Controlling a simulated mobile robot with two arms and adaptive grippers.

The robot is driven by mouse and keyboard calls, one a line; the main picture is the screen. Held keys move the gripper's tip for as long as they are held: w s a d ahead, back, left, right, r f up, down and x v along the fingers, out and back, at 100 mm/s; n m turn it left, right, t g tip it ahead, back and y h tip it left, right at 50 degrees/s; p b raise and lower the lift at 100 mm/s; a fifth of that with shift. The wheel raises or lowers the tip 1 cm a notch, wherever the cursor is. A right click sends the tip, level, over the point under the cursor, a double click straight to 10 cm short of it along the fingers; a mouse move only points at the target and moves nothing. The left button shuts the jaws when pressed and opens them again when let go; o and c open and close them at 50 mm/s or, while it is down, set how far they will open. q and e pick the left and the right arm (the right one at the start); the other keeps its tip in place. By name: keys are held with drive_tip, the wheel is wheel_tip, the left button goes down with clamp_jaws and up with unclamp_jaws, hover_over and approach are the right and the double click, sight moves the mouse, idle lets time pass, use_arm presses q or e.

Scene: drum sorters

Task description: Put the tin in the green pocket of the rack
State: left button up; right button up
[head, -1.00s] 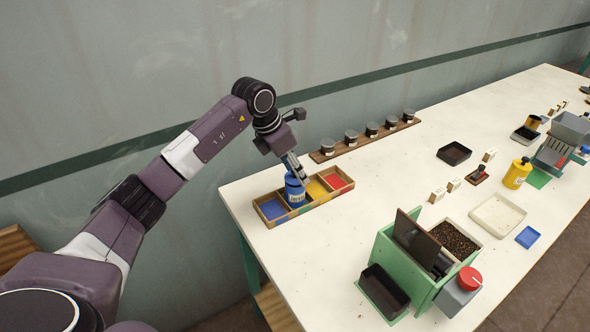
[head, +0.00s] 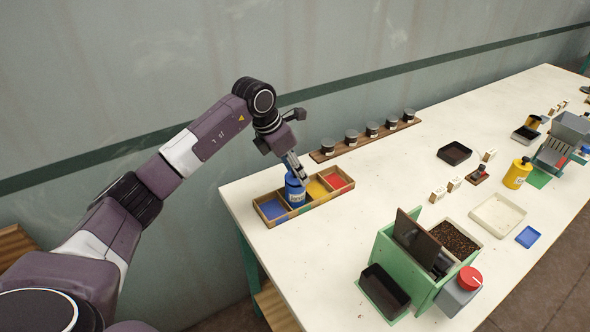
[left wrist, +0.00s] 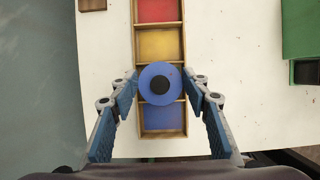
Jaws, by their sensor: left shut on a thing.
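The tin (head: 295,193) is blue with a pale label and stands upright at the rack (head: 322,201), a wooden tray with coloured pockets in a row. In the left wrist view its round blue top (left wrist: 148,76) with a dark centre lies between the blue (left wrist: 163,118) and yellow (left wrist: 161,45) pockets, over the pocket between them. The tin hides that pocket's floor, so I cannot tell whether it rests on it. The red pocket (head: 336,181) is at the far end. My left gripper (head: 299,177) is shut on the tin from above. My right gripper is not in view.
A wooden strip (head: 318,157) with several dark-lidded jars stands behind the rack, near the wall. A green machine (head: 392,252) stands front right, with a black tray (head: 455,153), a yellow container (head: 517,174) and a cream tray (head: 497,214) beyond.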

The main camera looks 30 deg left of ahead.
use_arm(q)
drive_tip(key=shift+f, duration=0.1)
idle(0.8)
drive_tip(key=o, duration=1.1)
drive_tip(key=shift+o, duration=0.3)
drive_tip(key=o, duration=0.4)
drive_tip(key=shift+r+p, duration=2.25)
drive_tip(key=shift+r, duration=1.3)
